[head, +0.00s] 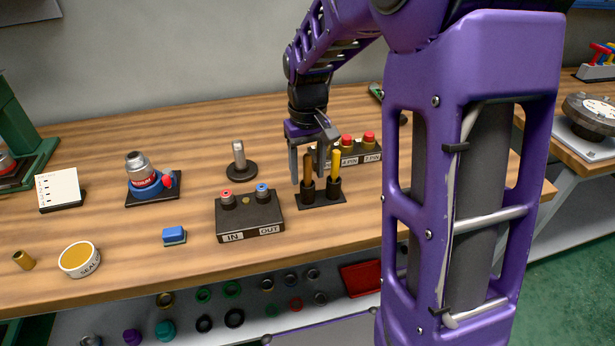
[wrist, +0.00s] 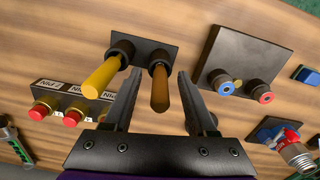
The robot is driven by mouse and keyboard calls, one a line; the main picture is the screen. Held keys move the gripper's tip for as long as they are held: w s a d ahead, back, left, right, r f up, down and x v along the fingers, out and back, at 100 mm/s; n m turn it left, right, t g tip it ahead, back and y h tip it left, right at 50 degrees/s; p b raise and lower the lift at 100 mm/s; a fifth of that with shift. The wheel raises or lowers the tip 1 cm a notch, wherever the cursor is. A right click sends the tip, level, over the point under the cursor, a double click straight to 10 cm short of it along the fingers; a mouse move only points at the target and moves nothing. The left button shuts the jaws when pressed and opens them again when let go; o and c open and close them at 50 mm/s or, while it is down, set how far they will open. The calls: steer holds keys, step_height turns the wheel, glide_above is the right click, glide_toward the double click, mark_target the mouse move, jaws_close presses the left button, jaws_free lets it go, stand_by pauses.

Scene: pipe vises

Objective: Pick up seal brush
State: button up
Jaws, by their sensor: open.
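A black two-cup holder (head: 322,202) on the bench holds two upright handled tools, one brown (head: 308,168) and one yellow (head: 335,166). Their lower ends are hidden in the cups, so I cannot tell by sight which one is the seal brush. My gripper (head: 307,178) is open and points down over the holder. In the wrist view the brown handle (wrist: 159,92) stands between my two fingers (wrist: 158,76), with gaps on both sides. The yellow handle (wrist: 101,76) is outside the fingers, to the left.
A black IN/OUT box (head: 249,216) stands left of the holder. A box with red buttons and PIN labels (head: 358,153) is close behind. A round tin marked SEAL (head: 79,259), a blue block (head: 174,236) and a metal post (head: 239,163) are further left. The front middle bench is clear.

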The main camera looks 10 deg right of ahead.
jaws_close()
steer(key=shift+r, duration=0.1)
stand_by(0.3)
step_height(320, 180, up, 10)
steer(key=shift+p, duration=1.05)
